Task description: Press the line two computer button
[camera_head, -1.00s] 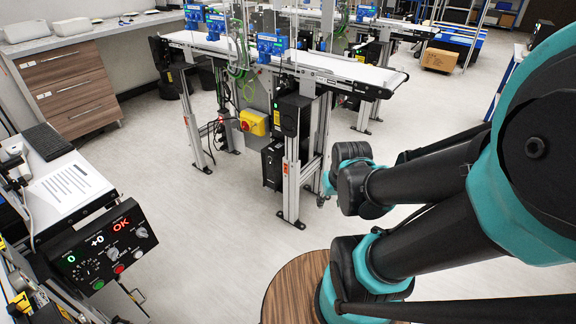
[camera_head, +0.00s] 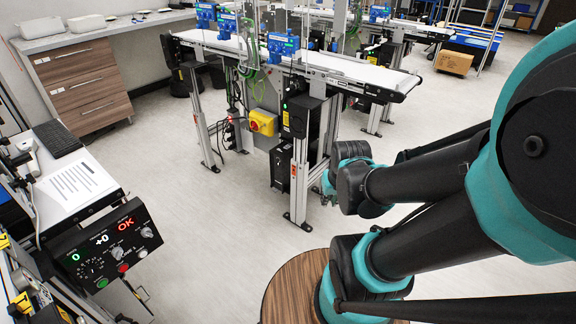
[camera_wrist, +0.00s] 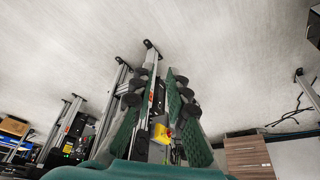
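A black computer-like box (camera_head: 281,169) stands low under the near belt conveyor (camera_head: 345,69), partly behind a metal leg. A black unit (camera_head: 300,115) with a small green light is mounted above it. I cannot make out a line label or the computer's button. A yellow box with a red switch (camera_head: 262,122) sits to the left; this yellow box also shows in the wrist view (camera_wrist: 161,134). My gripper (camera_wrist: 160,82) is open and empty in the wrist view, its green fingers apart, with the conveyor frame farther off beyond them.
A black control panel (camera_head: 106,245) with lit digits and knobs stands at lower left, beside a desk with paper (camera_head: 75,187). Wooden drawers (camera_head: 88,85) are at the back left. A cardboard box (camera_head: 453,62) is at the back right. The floor (camera_head: 215,230) before the conveyor is clear.

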